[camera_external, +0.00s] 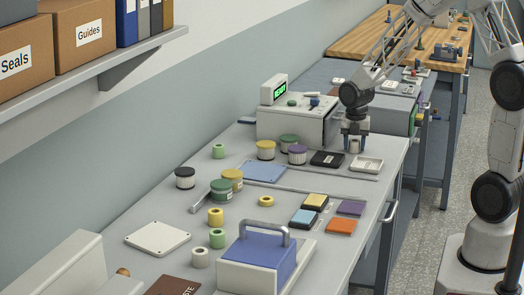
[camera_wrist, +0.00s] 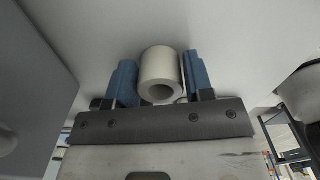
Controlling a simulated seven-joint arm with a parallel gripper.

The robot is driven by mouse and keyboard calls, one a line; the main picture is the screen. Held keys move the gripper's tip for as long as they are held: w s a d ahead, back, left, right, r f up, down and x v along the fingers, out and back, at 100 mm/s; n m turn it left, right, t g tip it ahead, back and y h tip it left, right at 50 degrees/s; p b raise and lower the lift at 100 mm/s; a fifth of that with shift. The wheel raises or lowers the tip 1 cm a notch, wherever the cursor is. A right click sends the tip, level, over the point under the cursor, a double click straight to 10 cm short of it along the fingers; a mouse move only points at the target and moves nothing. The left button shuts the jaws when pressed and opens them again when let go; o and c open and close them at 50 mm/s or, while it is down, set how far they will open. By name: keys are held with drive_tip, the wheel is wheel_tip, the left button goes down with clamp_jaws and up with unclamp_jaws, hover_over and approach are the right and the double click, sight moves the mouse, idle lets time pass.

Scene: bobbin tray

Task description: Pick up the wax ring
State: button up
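My gripper (camera_external: 355,148) points down at the back right of the workbench, beside the instrument box. In the wrist view, its two blue fingers (camera_wrist: 162,75) stand on either side of a cream ring (camera_wrist: 160,62), whose hole faces the camera. The left finger looks against the ring; a thin dark gap seems to show at the right, so I cannot tell whether it is gripped. In the external view, this ring is mostly hidden between the fingers. Another whitish ring (camera_external: 200,257) stands at the front, and I cannot tell which one is wax.
A black tray (camera_external: 327,159) and a pale tray (camera_external: 367,164) lie just in front of my gripper. The instrument box (camera_external: 290,128) stands to its left.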

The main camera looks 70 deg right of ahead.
drive_tip(key=c, duration=0.5)
drive_tip(key=shift+o, duration=0.2)
drive_tip(key=shift+r, duration=0.1)
drive_tip(key=shift+r, duration=0.75)
wheel_tip(320, 180, up, 2)
drive_tip(key=shift+r, duration=0.1)
drive_tip(key=s+a, duration=0.2)
drive_tip(key=s, duration=0.2)
drive_tip(key=s+a, duration=0.2)
drive_tip(key=s, duration=0.3)
drive_tip(key=s+a+r, duration=0.1)
drive_tip(key=s+a, duration=0.1)
drive_tip(key=s, duration=0.3)
drive_tip(key=shift+s+a, duration=0.25)
drive_tip(key=shift+a, duration=0.1)
